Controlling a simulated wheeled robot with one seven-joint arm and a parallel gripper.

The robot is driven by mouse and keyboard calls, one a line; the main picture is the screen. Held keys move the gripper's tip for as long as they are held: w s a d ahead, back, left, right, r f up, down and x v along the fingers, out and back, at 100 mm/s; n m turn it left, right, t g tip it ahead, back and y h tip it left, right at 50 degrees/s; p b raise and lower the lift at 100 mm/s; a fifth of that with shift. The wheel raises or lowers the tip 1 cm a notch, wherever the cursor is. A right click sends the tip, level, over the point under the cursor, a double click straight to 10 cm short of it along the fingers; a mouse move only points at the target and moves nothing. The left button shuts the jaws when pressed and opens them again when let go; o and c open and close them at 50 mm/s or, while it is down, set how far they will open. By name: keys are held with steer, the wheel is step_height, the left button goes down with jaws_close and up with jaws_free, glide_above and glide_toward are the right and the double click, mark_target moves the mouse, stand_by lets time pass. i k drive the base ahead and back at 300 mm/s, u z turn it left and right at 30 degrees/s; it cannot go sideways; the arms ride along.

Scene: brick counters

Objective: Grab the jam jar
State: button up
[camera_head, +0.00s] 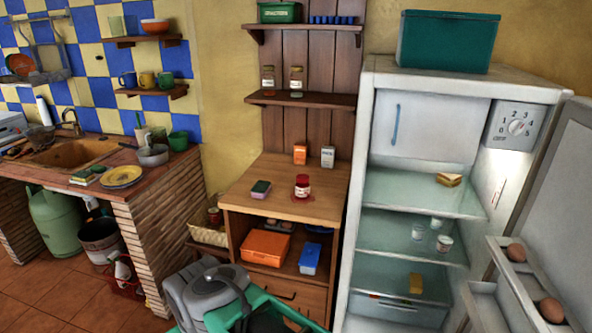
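A small jar with red contents and a pale label (302,187), which looks like the jam jar, stands upright on the wooden cabinet top (255,206). A reddish patch shows around its base. Two other jars, a left one (267,77) and a right one (296,79), stand on the wall shelf above; their contents are hard to make out. My gripper cannot be made out in this view. Grey rounded parts at the bottom look like my arm, with nothing held visible.
The open fridge (383,100) is at the right. A green crate (217,321) is at the bottom. The cabinet top's front is clear.

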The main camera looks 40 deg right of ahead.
mark_target(302, 184)
steer(key=z, duration=0.45)
steer(key=i, duration=1.35)
steer(key=z, duration=0.4)
